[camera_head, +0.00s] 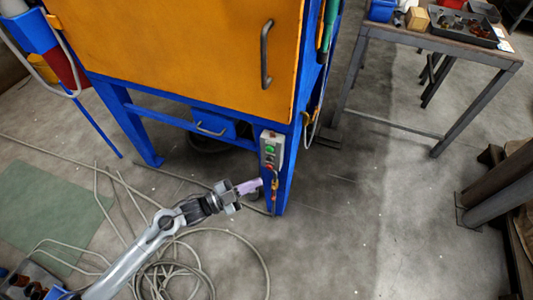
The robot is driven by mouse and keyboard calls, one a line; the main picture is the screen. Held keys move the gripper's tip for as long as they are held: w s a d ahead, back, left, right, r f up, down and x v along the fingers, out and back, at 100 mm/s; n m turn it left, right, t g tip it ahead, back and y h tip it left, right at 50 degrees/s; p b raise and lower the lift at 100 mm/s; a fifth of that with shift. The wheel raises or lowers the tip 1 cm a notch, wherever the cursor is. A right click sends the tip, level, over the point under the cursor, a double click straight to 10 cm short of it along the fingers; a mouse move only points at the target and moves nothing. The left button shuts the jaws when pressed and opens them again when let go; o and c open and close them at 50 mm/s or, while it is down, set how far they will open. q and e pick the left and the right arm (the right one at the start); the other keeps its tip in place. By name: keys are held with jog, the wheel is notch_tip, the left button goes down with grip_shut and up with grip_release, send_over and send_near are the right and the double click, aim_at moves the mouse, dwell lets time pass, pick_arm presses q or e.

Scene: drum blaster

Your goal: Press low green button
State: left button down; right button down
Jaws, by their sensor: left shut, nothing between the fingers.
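The grey control box (271,149) is fixed to the front right leg of the blue and orange drum blaster. A green button (270,149) shows near the middle of its face. The other controls on it are too small to tell apart surely. My left gripper (258,185) is shut and empty, its light purple fingers pointing right. It shows a little below and left of the box, in front of the leg. I cannot tell whether it touches anything. My right gripper is not in view.
The blaster's orange door (190,50) with a dark handle (266,55) is above. Red and yellow fittings (274,183) hang below the box. Loose cable (200,262) lies on the floor. A work table (440,42) with trays stands at the upper right. The floor between is clear.

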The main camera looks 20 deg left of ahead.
aim_at(270, 149)
pick_arm(q)
jog(key=shift+s+a+r+m+h, duration=0.25)
jog(key=shift+a+r+m+h, duration=0.1)
jog(key=shift+r+h, duration=0.2)
jog(key=shift+w, duration=0.15)
jog(key=w+b, duration=0.5)
jog(key=w, duration=0.3)
jog(key=shift+w+d+b, duration=0.15)
jog(key=shift+w+b, duration=0.15)
jog(key=shift+b, duration=0.1)
dwell(0.4)
dwell(0.9)
jog(key=shift+w, duration=0.2)
dwell(0.5)
jog(key=shift+w, duration=0.25)
